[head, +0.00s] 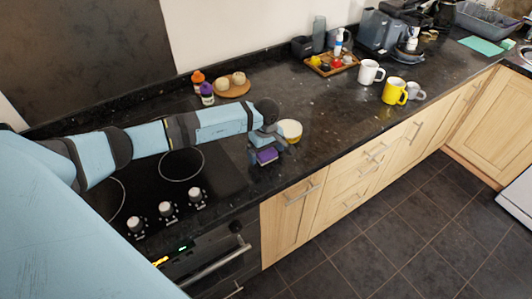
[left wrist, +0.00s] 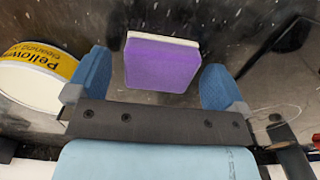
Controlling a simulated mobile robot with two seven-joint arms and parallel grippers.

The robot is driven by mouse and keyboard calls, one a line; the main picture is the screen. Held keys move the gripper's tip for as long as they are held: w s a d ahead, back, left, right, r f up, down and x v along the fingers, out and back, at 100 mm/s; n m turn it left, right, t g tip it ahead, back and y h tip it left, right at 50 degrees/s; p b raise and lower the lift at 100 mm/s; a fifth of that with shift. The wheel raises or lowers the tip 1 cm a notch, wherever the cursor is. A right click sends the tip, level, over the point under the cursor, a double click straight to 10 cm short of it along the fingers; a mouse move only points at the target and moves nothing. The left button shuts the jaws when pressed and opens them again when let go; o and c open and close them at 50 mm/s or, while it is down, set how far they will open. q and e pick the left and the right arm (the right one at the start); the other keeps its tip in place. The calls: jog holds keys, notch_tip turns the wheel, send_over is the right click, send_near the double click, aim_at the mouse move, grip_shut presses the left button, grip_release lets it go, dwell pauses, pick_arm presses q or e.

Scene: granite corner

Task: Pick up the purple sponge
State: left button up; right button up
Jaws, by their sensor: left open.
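The purple sponge (head: 267,156) lies on the dark granite counter near its front edge, just right of the hob. In the left wrist view the sponge (left wrist: 162,63) shows its purple face and a pale layer along its far edge. My left gripper (head: 265,152) is over it. In the left wrist view my left gripper (left wrist: 153,85) is open, with one blue finger on each side of the sponge and a gap on both sides. Whether the fingertips reach down to the counter I cannot tell. My right gripper is not in view.
A round tub with a yellow label (left wrist: 35,75) stands close to the left finger in the wrist view; it also shows in the head view (head: 291,130). Mugs, white (head: 370,72) and yellow (head: 395,91), stand farther right. The hob (head: 181,165) is at the left.

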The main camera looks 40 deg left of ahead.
aim_at(266, 152)
pick_arm(q)
jog(key=shift+c, duration=0.5)
jog(key=c, duration=1)
jog(key=shift+r, duration=0.1)
notch_tip(266, 152, up, 20)
jog(key=b, duration=0.3)
jog(key=shift+o, duration=1.1)
jog(key=shift+a, duration=0.1)
jog(key=shift+c, duration=0.3)
